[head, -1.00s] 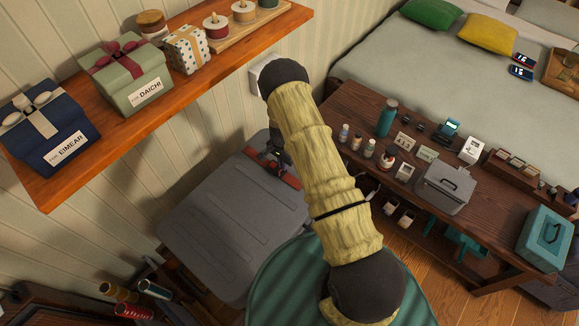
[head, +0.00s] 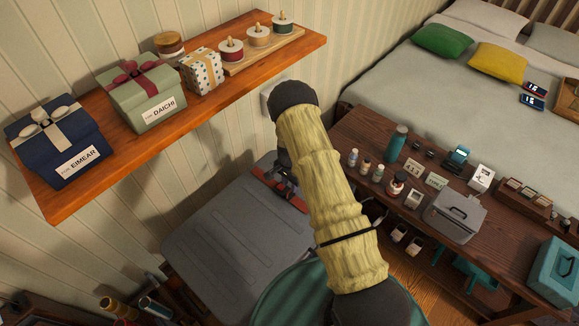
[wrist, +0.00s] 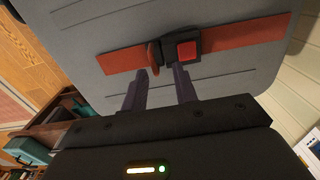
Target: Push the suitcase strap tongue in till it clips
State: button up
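The grey suitcase (head: 235,235) lies below the shelf, with a red strap (head: 290,197) across it. In the wrist view the strap (wrist: 245,32) runs over the suitcase (wrist: 220,12) to a dark buckle with a red button (wrist: 187,50). The strap tongue (wrist: 153,57) is just left of the buckle, at the end of the left strap part; whether it is inside the buckle I cannot tell. My gripper (wrist: 160,72) is open, its two fingers apart, one left of the tongue and one below the buckle. Contact is unclear. In the head view my arm mostly hides the gripper.
A wooden shelf (head: 215,95) with gift boxes overhangs the suitcase at the left. A low dark table (head: 345,130) crowded with small items stands at the right, with a bed (head: 440,90) behind it. Cans (head: 128,305) stand at the lower left.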

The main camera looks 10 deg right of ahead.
aim_at(291, 193)
notch_tip(291, 193, up, 16)
jog(key=b, duration=0.3)
jog(key=shift+d+r, duration=0.2)
jog(key=shift+r, duration=0.05)
jog(key=c, duration=0.4)
jog(key=shift+y, duration=0.3)
jog(key=s+d+f+b, duration=0.1)
jog(key=d+f, duration=0.1)
jog(key=s+d+f+b, duration=0.1)
jog(key=d+f, duration=0.1)
jog(key=f, duration=0.1)
jog(key=s+d+f+b, duration=0.1)
jog(key=s+d+f, duration=0.1)
jog(key=shift+s+f+b, duration=0.1)
jog(key=shift+f+b, duration=0.25)
grip_shut()
jog(key=s+d+f+t+y+b, duration=0.1)
jog(key=s+f+t+y+b, duration=0.1)
jog(key=s+t+y+b, duration=0.2)
jog(key=shift+s+d+t+b, duration=0.25)
jog(key=shift+s+t+b, duration=1.05)
jog(key=shift+s+b, duration=0.7)
